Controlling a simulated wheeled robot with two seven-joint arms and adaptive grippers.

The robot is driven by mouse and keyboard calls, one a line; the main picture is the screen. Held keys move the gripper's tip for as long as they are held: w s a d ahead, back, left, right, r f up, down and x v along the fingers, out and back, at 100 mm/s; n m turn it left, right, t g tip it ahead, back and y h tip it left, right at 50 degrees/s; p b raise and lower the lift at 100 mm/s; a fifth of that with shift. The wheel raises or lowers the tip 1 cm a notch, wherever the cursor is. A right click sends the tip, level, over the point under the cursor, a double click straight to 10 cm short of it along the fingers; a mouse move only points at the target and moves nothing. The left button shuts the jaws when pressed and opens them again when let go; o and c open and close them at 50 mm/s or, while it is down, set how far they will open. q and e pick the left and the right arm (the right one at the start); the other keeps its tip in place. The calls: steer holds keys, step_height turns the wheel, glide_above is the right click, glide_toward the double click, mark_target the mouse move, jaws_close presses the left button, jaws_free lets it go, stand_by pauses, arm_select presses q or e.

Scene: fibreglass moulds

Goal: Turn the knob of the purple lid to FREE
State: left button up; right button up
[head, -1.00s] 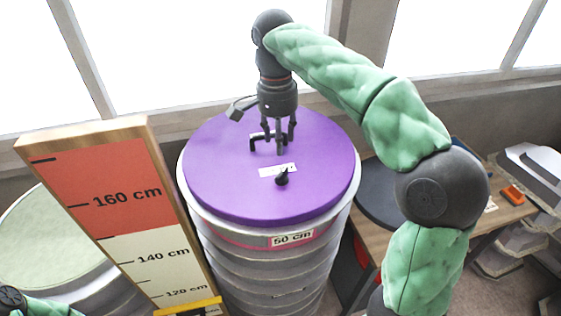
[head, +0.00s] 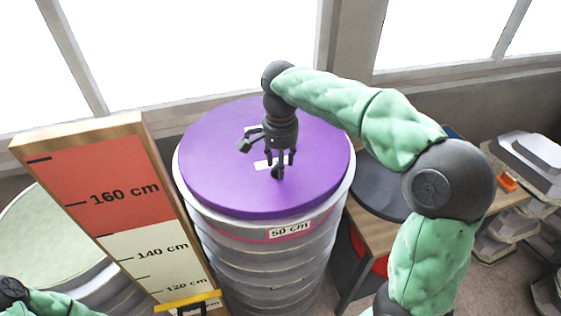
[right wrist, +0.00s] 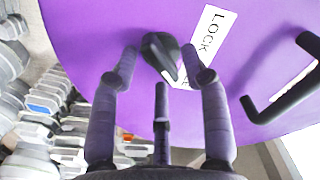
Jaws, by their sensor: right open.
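The purple lid (head: 215,160) lies flat on top of a tall ribbed grey drum (head: 265,262). Its black knob (head: 277,173) is near the front of the lid and shows in the right wrist view (right wrist: 158,46). A white label (right wrist: 212,38) beside the knob reads LOCK; the rest of it is hidden behind a finger. A black bar handle (right wrist: 290,92) stands on the lid to the right in that view. My right gripper (head: 279,160) points down over the knob, its fingers open around or just above it; contact is unclear. My left gripper is outside the view.
A height board (head: 112,190) marked in cm stands left of the drum, with a pale round drum (head: 40,235) behind it. A wooden table (head: 360,240) with a dark round lid (head: 375,190) is on the right. Grey moulds (head: 535,165) are stacked at far right.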

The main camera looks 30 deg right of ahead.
steer(key=shift+f, duration=0.1)
jaws_close()
steer(key=shift+n, duration=0.6)
jaws_free()
steer(key=shift+w, duration=0.1)
